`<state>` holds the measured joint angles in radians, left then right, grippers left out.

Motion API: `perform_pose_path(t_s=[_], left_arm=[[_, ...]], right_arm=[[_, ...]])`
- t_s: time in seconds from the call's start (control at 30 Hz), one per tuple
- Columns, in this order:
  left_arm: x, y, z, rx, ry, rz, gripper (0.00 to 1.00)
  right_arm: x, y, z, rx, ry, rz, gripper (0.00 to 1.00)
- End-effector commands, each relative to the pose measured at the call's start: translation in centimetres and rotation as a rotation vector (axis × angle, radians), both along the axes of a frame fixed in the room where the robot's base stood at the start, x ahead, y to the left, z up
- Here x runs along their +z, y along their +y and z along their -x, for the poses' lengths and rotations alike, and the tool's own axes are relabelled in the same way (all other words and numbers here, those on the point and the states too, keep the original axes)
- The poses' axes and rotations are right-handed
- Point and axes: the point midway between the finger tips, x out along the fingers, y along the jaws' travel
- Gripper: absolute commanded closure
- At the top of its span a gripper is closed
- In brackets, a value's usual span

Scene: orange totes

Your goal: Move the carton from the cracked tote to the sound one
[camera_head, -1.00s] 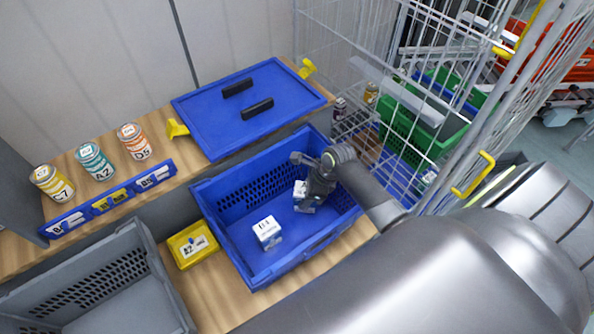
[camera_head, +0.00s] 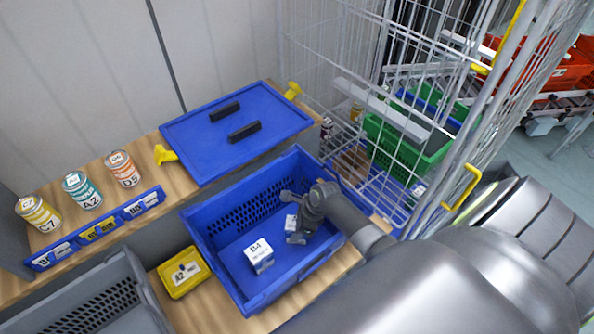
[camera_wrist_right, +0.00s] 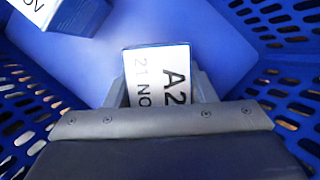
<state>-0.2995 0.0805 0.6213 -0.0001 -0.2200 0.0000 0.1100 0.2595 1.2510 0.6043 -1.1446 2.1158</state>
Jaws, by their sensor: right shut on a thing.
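A blue tote (camera_head: 200,241) with slotted walls stands on the wooden bench and holds two small white-and-blue cartons. My right gripper (camera_head: 296,227) reaches down inside it and is shut on one carton (camera_head: 290,222), near the tote's right end. In the right wrist view this carton (camera_wrist_right: 158,75) reads "A2" and sits between the fingers. The other carton (camera_head: 259,256), marked "B4", stands to the left on the tote floor. A grey tote (camera_head: 132,285) stands at the lower left, partly cut off; the part in view looks empty. I see no clear crack in either tote. My left gripper is out of view.
A small yellow bin (camera_head: 180,281) labelled "A2" sits between the totes. A blue lid or panel (camera_head: 280,115) with black handles lies behind the blue tote. Several cans, one orange-labelled (camera_head: 122,168), line the back shelf. A wire cage (camera_head: 400,110) stands close at the right.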

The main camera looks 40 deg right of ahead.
Motion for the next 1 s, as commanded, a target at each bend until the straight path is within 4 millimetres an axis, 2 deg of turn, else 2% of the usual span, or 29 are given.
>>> perform_pose_path(t_s=[0.07, 0.1, 0.23, 0.5, 0.67, 1.0], left_arm=[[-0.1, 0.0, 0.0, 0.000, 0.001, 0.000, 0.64], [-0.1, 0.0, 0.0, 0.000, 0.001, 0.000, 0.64], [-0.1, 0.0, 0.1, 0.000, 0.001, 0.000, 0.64], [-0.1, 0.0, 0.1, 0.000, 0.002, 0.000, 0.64], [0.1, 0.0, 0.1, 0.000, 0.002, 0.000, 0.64], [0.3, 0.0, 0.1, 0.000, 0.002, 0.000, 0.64]], right_arm=[[-0.3, 0.0, 0.0, 0.000, -0.001, -0.001, 0.81], [-0.2, 0.0, 0.0, 0.000, 0.001, -0.001, 0.45], [-0.2, 0.0, 0.0, 0.000, 0.001, -0.001, 0.28], [-0.2, 0.0, 0.0, 0.000, 0.000, 0.000, 0.28], [0.6, -0.2, 0.1, 0.001, -0.001, 0.001, 0.28], [5.6, -1.8, 1.4, 0.001, -0.003, 0.002, 0.28]])
